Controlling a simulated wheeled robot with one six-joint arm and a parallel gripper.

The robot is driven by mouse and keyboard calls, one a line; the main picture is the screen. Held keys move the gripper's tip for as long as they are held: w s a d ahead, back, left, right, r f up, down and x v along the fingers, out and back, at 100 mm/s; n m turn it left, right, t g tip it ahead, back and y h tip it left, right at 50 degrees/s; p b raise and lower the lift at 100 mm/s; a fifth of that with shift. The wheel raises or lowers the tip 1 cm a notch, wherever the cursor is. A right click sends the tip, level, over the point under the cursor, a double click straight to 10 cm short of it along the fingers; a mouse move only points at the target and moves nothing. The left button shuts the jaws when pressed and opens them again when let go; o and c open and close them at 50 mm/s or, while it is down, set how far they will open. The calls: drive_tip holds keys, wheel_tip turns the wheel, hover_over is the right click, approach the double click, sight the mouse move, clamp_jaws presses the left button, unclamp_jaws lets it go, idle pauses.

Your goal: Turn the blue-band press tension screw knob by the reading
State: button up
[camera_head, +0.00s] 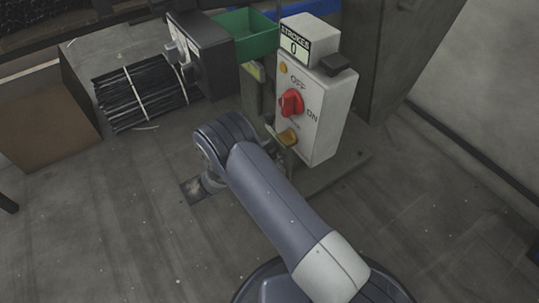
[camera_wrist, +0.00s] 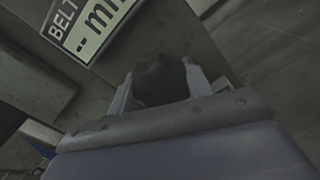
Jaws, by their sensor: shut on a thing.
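In the wrist view a dark, faceted knob (camera_wrist: 158,82) sits between the two pale fingers of my gripper (camera_wrist: 161,76), which is shut on it. Beside it, at the upper left, a tilted display (camera_wrist: 88,24) reads "BELT" and "-- mm", with no number. In the head view a pale press control box (camera_head: 318,105) carries a counter (camera_head: 294,46) reading "STROKES 0". In that view my own arm hides the gripper and the held knob. I cannot make out a blue band in either view.
The control box has a red OFF/ON switch (camera_head: 291,102) and an orange button (camera_head: 288,137). A green bin (camera_head: 246,36) stands behind. A strapped black bundle (camera_head: 140,93) and a brown box (camera_head: 48,118) are at the left. The floor at lower left is clear.

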drive_tip(key=m+b, duration=0.2)
drive_tip(key=m, duration=0.3)
drive_tip(key=shift+f+m+b, duration=0.1)
drive_tip(key=shift+m+b, duration=0.2)
drive_tip(key=m, duration=0.6)
drive_tip(key=shift+s, duration=0.1)
idle(0.3)
drive_tip(key=o, duration=1)
drive_tip(key=shift+c, duration=0.2)
drive_tip(key=p+v, duration=0.3)
drive_tip(key=v, duration=0.7)
drive_tip(key=shift+s+a, duration=0.25)
drive_tip(key=shift+a, duration=0.1)
